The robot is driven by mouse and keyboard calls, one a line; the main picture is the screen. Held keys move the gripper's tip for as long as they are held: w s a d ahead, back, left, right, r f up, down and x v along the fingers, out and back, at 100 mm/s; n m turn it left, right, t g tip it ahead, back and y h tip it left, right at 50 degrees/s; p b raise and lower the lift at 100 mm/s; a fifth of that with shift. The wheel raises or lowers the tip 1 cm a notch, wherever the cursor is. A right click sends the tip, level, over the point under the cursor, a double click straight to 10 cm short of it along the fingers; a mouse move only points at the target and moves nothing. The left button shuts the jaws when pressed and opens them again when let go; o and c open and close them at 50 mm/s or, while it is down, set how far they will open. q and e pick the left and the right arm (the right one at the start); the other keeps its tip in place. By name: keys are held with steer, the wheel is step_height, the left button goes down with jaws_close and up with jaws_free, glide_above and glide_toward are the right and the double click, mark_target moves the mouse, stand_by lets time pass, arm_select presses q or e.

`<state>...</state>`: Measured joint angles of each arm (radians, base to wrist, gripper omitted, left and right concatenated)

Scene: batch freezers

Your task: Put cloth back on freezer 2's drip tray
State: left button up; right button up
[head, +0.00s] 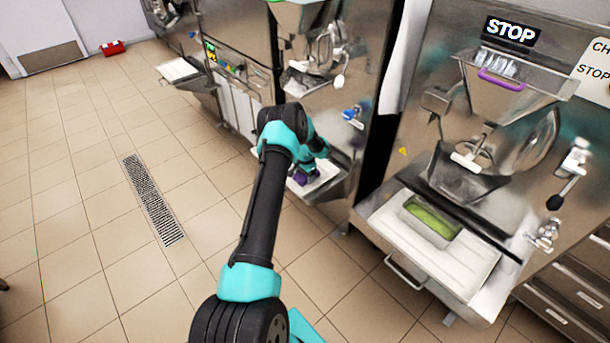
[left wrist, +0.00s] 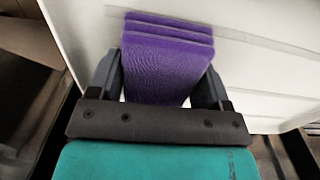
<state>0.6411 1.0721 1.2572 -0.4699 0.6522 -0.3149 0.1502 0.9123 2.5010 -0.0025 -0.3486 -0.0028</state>
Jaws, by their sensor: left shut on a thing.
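My left gripper (head: 302,174) reaches down at the middle freezer (head: 330,98) in the head view. It is shut on a folded purple cloth (left wrist: 165,62), whose layers show between the two fingers in the left wrist view. In the head view only a small purple patch of the cloth (head: 299,179) shows beside the gripper. The cloth is over or on the white drip tray (head: 318,188), which also fills much of the left wrist view (left wrist: 260,72). I cannot tell if cloth and tray touch. My right gripper is not in view.
The right freezer (head: 440,110) has a STOP sign (head: 511,31) and a white drip tray (head: 450,262) with a green cloth (head: 430,219) in a recess. Another freezer (head: 232,75) stands farther left. The tiled floor with a drain grate (head: 153,200) is open at left.

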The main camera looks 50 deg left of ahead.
arm_select(q)
steer(key=o, duration=0.9)
steer(key=shift+r, duration=0.15)
step_height(320, 180, up, 12)
stand_by(0.6)
